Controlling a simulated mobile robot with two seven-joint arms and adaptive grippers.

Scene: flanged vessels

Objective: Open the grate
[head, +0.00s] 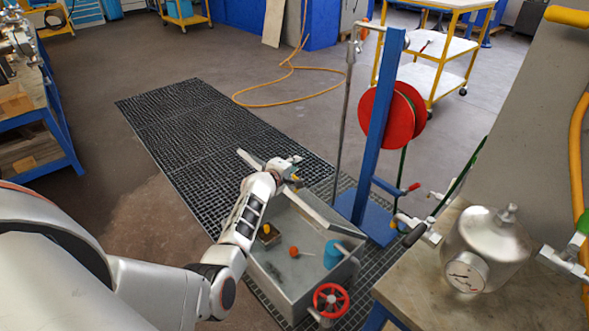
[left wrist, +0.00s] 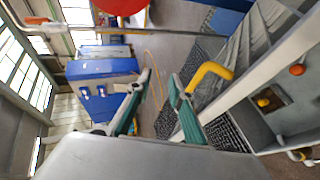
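The grate is hard to single out. A dark floor grating (head: 190,140) runs from the upper left to an open grey tank (head: 290,285). A pale flat strip (head: 315,208) lies along the tank's far rim; I cannot tell if it is a lid edge. My left gripper (head: 285,165) is above the tank's far left corner. In the left wrist view its green-padded fingers (left wrist: 160,85) are apart with nothing between them. A yellow handle (left wrist: 212,72) stands just right of the right finger, apparently outside the gap. My right gripper is not in view.
A blue post (head: 382,125) with a red reel stands behind right. A bench (head: 400,290) with a gauge vessel (head: 490,250) is right.

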